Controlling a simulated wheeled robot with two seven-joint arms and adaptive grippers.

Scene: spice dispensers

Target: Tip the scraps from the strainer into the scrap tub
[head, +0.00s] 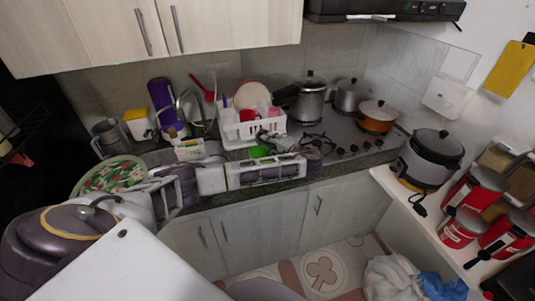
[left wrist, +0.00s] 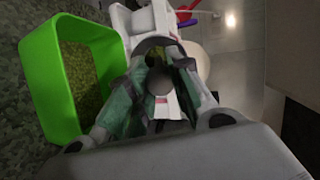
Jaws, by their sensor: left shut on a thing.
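My left gripper (head: 267,137) is over the counter in front of the white dish rack. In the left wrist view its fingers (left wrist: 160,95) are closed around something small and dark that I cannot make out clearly. A bright green square-rimmed thing (head: 261,151) is just below the gripper. In the left wrist view this green thing (left wrist: 40,85) stands beside the fingers, with a speckled surface showing inside its rim. I cannot tell whether it is the tub or the strainer. A round metallic piece (head: 190,108) leans by the wall. My right gripper is not in view.
The white dish rack (head: 240,130) stands close behind the gripper. A small cream box (head: 190,150) with a label is to the left. The stove (head: 345,137) with pots is to the right. A purple canister (head: 162,105) stands at the back left.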

